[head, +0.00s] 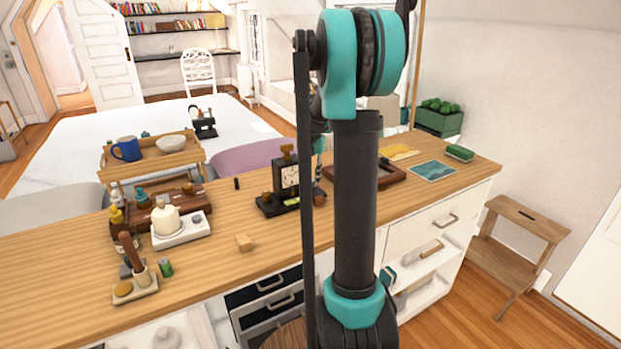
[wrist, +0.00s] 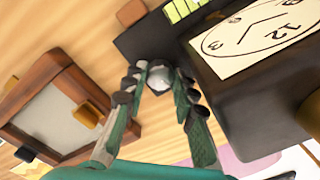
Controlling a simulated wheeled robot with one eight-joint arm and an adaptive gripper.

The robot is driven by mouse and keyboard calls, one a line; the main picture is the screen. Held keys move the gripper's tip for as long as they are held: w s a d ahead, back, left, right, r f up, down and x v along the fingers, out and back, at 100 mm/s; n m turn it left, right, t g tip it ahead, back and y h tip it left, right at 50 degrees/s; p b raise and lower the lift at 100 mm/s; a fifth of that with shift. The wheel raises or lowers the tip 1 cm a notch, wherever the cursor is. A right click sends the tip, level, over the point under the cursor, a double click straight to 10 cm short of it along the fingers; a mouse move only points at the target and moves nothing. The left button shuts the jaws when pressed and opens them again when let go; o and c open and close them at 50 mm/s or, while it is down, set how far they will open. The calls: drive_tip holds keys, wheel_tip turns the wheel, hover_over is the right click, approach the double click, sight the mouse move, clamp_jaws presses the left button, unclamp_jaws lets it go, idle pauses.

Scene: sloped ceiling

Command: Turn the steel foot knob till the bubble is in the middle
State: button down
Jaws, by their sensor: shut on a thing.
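The steel foot knob (wrist: 159,77) is a round silvery ball at the edge of the clock's dark base (wrist: 140,42) in the wrist view. My gripper (wrist: 159,88) is shut on it, one finger on each side. The bubble vial (wrist: 184,9) is a yellow-green strip with dark lines at the top edge, partly cut off; I cannot make out its bubble. The dark clock (wrist: 222,88) with a pale face stands beside my right finger. In the head view the clock (head: 290,177) is on the counter, and my arm hides much of my gripper and the steel knob.
A wooden-framed tray (wrist: 22,133) lies left of my gripper in the wrist view. The counter's front middle is mostly clear.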

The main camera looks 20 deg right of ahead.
drive_tip(key=shift+n, duration=1.6)
drive_tip(key=c, duration=1.5)
unclamp_jaws()
